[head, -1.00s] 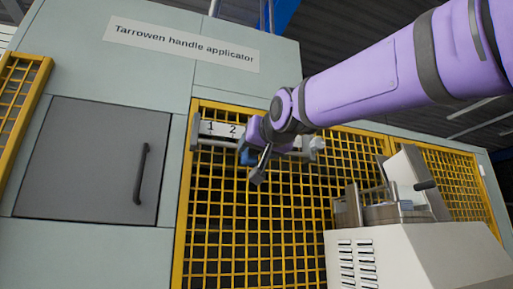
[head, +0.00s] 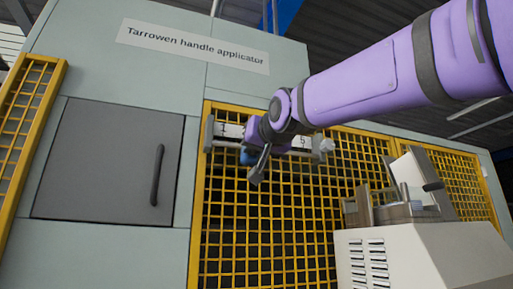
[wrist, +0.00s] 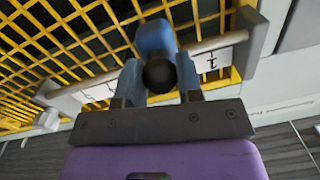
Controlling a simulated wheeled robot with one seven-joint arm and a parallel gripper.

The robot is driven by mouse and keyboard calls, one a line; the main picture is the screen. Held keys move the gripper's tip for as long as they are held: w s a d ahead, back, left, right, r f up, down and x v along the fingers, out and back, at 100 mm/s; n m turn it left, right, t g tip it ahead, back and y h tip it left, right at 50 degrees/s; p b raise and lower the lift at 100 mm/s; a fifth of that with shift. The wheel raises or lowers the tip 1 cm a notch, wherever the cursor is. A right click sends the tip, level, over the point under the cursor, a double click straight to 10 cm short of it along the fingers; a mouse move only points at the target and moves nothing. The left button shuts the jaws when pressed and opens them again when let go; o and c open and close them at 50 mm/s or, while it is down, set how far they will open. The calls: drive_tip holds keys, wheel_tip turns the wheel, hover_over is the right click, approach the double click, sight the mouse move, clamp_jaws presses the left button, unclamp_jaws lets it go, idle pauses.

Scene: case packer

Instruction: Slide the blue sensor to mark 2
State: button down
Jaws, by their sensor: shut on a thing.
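The blue sensor (head: 247,157) sits on a rail in front of a numbered scale (head: 228,130) on the yellow mesh guard. In the wrist view, the sensor (wrist: 155,38) has a round black knob facing me. My gripper (wrist: 158,80) is shut on it, with one finger on each side of the knob. Mark 1 shows just left of my gripper in the head view, and in the wrist view (wrist: 208,62) it shows to the right of the sensor. Mark 2 is hidden behind my gripper and the sensor. Mark 5 (head: 303,142) shows to the right in the head view.
The rail ends in a grey bracket (wrist: 253,38) on the mark 1 side. A grey door with a dark handle (head: 157,175) is at left. A beige machine (head: 400,255) with a metal fixture stands at lower right. Yellow mesh (head: 255,230) lies below the rail.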

drive_tip(key=shift+s+a, duration=0.1)
drive_tip(key=shift+a, duration=0.2)
drive_tip(key=shift+d, duration=0.2)
drive_tip(key=c, duration=0.8)
unclamp_jaws()
drive_tip(key=shift+a, duration=0.1)
drive_tip(key=v, duration=1)
drive_tip(key=shift+s, duration=0.35)
